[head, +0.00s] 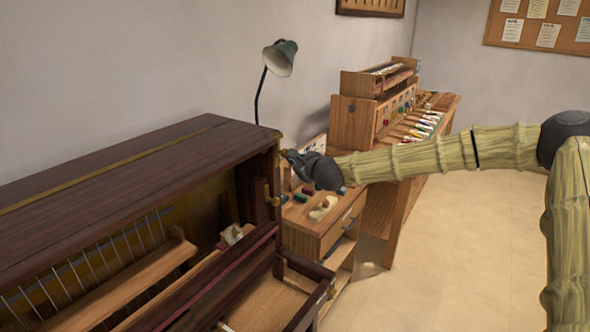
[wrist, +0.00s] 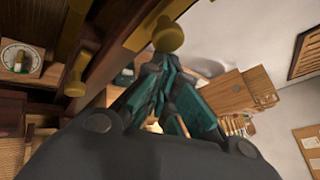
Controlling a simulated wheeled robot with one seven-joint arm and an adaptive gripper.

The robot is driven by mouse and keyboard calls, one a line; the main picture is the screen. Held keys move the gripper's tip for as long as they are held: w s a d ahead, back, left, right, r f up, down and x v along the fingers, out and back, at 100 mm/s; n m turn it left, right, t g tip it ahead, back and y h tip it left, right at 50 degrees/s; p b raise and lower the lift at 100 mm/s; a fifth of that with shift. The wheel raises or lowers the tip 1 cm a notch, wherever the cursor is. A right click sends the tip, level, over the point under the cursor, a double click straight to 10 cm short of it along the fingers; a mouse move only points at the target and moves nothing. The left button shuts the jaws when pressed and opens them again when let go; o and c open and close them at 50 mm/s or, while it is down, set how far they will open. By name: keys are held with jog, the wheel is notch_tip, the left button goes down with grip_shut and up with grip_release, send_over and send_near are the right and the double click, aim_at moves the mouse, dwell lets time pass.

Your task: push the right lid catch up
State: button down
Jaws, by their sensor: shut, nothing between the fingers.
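The dark wooden piano (head: 120,185) stands at the left in the head view, its front open. A brass catch with a round knob (wrist: 168,37) sits at its top right corner, directly ahead of my fingertips in the wrist view. I cannot tell whether the fingers touch it. My gripper (head: 290,155) reaches in from the right to that corner; its teal fingers also show in the wrist view (wrist: 158,68). It is shut and empty.
A green desk lamp (head: 280,58) stands behind the piano's right end. A wooden workbench (head: 325,225) with small parts stands close to the right of the piano. A longer bench (head: 400,155) lies beyond. The floor (head: 450,255) at the right is clear.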

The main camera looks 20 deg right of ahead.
jog(key=shift+f, duration=0.1)
dwell(0.3)
notch_tip(320, 180, down, 4)
jog(key=d+b, duration=0.2)
jog(key=b, duration=0.2)
jog(key=b+v, duration=0.2)
jog(key=v, duration=0.7)
jog(key=shift+s+r, duration=0.2)
jog(key=shift+r, duration=0.2)
